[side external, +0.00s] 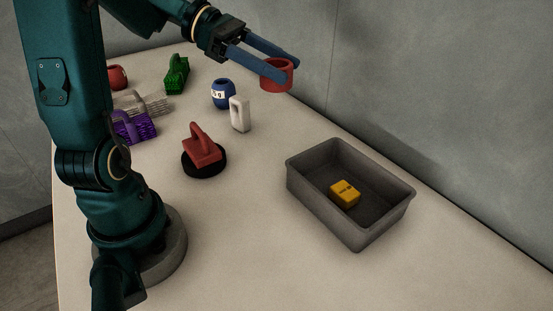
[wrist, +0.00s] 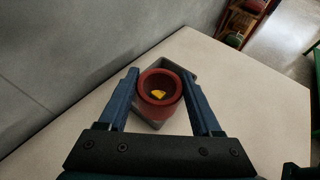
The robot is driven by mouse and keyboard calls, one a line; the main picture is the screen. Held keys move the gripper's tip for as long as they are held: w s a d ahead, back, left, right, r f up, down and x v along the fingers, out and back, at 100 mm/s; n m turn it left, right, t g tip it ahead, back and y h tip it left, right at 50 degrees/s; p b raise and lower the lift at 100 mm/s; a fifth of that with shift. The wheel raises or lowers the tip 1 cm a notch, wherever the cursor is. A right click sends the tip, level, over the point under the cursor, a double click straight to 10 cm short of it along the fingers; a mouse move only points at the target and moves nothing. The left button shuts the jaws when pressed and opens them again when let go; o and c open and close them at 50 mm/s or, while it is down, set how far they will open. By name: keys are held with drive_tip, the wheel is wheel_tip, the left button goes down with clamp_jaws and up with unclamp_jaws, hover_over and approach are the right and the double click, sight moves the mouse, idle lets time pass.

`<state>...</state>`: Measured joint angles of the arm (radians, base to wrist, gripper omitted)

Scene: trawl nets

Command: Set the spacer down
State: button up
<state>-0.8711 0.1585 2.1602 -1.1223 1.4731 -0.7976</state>
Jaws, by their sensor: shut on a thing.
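The spacer, a red ring (side external: 278,76), is held in the air above the far part of the table. My gripper (side external: 283,70) is shut on it, with one blue finger on each side. In the wrist view the spacer (wrist: 150,86) sits between the two fingertips, and its hole faces the camera. Through the hole I see a yellow piece. The table surface (side external: 265,205) lies below the spacer, with a clear gap.
A grey bin (side external: 300,192) holding a yellow block (side external: 344,193) stands at the right. A red-handled tool on a black disc (side external: 203,151), a white block (side external: 239,114), a blue jar (side external: 222,93) and several brushes (side external: 177,75) stand left. A wall runs behind. The front table is clear.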

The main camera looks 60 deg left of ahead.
drive_tip(key=shift+s+d+r, duration=0.3)
drive_tip(key=shift+s+d, duration=0.2)
drive_tip(key=shift+d, duration=0.2)
drive_tip(key=s+d+f+m+g+h, duration=0.1)
drive_tip(key=s+f+m+g+h, duration=0.2)
drive_tip(key=s+f+m+g, duration=0.75)
drive_tip(key=s+a+f+m+g+y, duration=0.3)
drive_tip(key=s+a+m+g+y, duration=0.8)
drive_tip(key=s+a+m+y, duration=0.45)
drive_tip(key=w+a+r+m+t+y, duration=0.1)
drive_tip(key=w+a+m+t+y, duration=0.15)
drive_tip(key=a+m+y, duration=0.35)
drive_tip(key=w+a+r+m+t+y, duration=0.1)
drive_tip(key=a+m+t+y, duration=0.35)
drive_tip(key=a, duration=0.35)
drive_tip(key=w+f+m+t, duration=0.2)
drive_tip(key=w, duration=0.4)
drive_tip(key=w+a+f+m+t+y, duration=0.1)
drive_tip(key=w+f+m+t, duration=0.1)
drive_tip(key=w, duration=0.4)
drive_tip(key=w+a+f+m+t, duration=0.1)
drive_tip(key=w+f+m+t, duration=0.1)
drive_tip(key=w, duration=0.4)
drive_tip(key=shift+w+a+f+m+t+y, duration=0.2)
drive_tip(key=shift+w+a+m+t+y, duration=0.1)
drive_tip(key=shift+m+t, duration=0.35)
drive_tip(key=shift+w+d+f, duration=0.1)
drive_tip(key=shift+f, duration=2)
